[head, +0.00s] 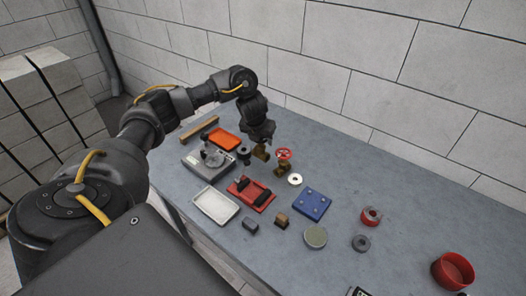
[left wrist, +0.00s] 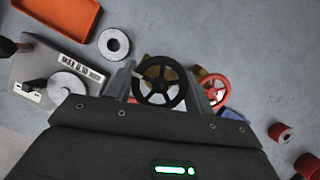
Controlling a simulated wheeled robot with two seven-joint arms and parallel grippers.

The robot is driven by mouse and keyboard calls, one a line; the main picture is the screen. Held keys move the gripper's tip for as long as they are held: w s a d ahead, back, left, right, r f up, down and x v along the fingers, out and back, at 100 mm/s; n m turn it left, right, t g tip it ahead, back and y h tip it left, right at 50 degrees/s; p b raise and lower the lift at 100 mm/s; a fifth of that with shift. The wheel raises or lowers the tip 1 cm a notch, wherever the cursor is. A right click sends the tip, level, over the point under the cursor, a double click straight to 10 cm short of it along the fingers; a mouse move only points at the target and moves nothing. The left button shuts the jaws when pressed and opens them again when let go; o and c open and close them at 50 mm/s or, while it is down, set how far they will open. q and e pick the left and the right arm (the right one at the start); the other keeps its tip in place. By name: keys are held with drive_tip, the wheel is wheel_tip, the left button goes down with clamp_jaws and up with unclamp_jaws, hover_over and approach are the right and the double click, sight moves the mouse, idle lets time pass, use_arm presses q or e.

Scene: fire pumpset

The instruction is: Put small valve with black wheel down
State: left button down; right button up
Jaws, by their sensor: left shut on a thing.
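My left gripper (head: 262,138) points down over the table and is shut on the small valve with the black wheel. The valve's brass body (head: 261,153) shows below the fingers in the head view. In the left wrist view the black wheel (left wrist: 160,82) sits between the two fingers (left wrist: 160,88); most of its body is hidden. A valve with a red wheel (head: 283,154) stands on the table just right of the held valve. Its red wheel also shows in the left wrist view (left wrist: 214,92), beside the right finger. I cannot tell whether the held valve touches the table.
On the grey table (head: 345,170) are an orange tray (head: 224,139), a grey device (head: 199,165), a white tray (head: 215,206), a red holder (head: 240,195), a white ring (head: 295,179) and a blue plate (head: 312,204). The back right is clear, before the block wall.

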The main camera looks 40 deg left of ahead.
sight(261, 145)
use_arm(q)
drive_tip(key=shift+w+a+f, duration=0.2)
drive_tip(key=shift+w+f, duration=0.1)
wheel_tip(261, 145, down, 3)
drive_tip(key=shift+w+f+b, duration=0.1)
drive_tip(key=shift+b, duration=0.65)
drive_tip(key=shift+w+a+f, duration=0.1)
drive_tip(key=shift+a+f, duration=0.05)
drive_tip(key=shift+f, duration=0.05)
drive_tip(key=shift+r, duration=0.1)
drive_tip(key=shift+f, duration=0.25)
drive_tip(key=c, duration=0.6)
unclamp_jaws()
drive_tip(key=shift+o, duration=0.2)
